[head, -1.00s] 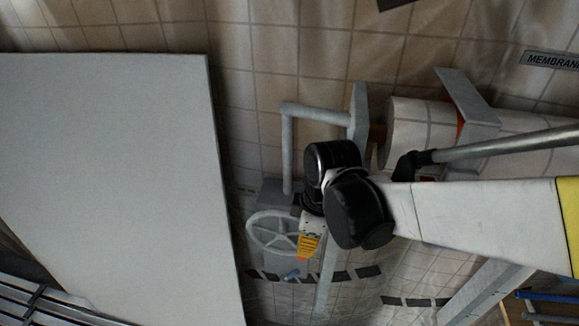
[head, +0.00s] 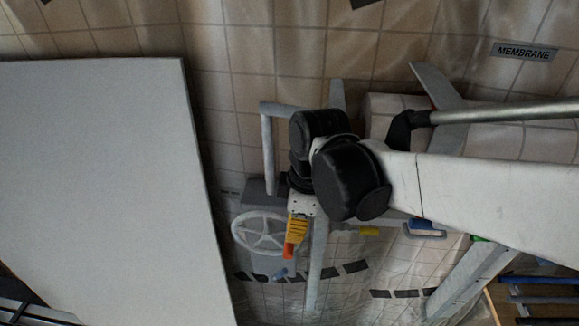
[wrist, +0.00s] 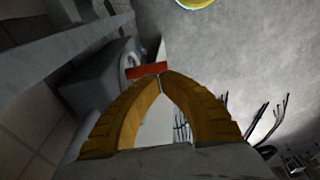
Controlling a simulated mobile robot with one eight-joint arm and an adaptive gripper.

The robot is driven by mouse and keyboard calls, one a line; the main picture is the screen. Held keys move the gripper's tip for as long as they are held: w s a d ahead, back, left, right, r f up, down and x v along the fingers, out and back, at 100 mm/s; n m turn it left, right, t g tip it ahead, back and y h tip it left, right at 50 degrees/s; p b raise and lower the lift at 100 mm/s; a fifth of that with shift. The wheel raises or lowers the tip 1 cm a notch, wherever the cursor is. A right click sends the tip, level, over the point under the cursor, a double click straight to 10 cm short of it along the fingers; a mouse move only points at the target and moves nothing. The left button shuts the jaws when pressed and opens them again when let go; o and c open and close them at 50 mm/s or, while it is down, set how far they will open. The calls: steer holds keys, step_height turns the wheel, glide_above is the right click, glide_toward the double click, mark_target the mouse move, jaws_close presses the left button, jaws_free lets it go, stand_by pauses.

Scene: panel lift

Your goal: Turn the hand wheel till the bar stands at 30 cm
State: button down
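The pale hand wheel (head: 262,234) with spokes sits in front of a grey housing, low and left of centre in the head view. A small blue piece (head: 280,273), perhaps its knob, shows just below the rim. My gripper (head: 289,251) points down at the wheel's right side in the head view; I cannot tell whether it touches the rim. In the wrist view its yellow fingers (wrist: 160,74) meet at the tips. A red piece (wrist: 146,70) lies at the tips; I cannot tell whether it is part of them. The bar and its height cannot be made out surely.
A large pale panel (head: 100,180) fills the left. A grey bent tube (head: 268,150) rises behind the wheel. A MEMBRANE sign (head: 523,51) is on the tiled wall, above pale rolls (head: 390,108). A grey housing (wrist: 105,78) stands left of my fingers in the wrist view.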

steer(key=c, duration=2)
jaws_free()
steer(key=shift+d+r, duration=0.1)
steer(key=shift+r, duration=0.55)
steer(key=o, duration=0.5)
steer(key=shift+r, duration=0.25)
steer(key=shift+o, duration=1.1)
steer(key=shift+w+r+m, duration=0.1)
steer(key=shift+r+m, duration=0.05)
steer(key=shift+m, duration=0.15)
steer(key=m, duration=0.3)
steer(key=shift+w+a+h+b, duration=0.2)
steer(key=shift+h+b, duration=0.1)
steer(key=shift+b, duration=0.1)
steer(key=m, duration=0.4)
steer(key=shift+w+a+r+b, duration=0.25)
steer(key=shift+w+b, duration=0.05)
steer(key=shift+b, duration=0.1)
steer(key=m, duration=0.3)
steer(key=m+h+b, duration=0.1)
steer(key=m, duration=0.1)
steer(key=shift+w+a+r, duration=0.25)
steer(key=shift+w, duration=0.05)
steer(key=m, duration=0.5)
steer(key=shift+w+a+f+h, duration=0.2)
steer(key=shift+h, duration=0.1)
steer(key=f, duration=0.9)
steer(key=shift+d+f+b, duration=0.3)
steer(key=shift+f, duration=0.05)
jaws_close()
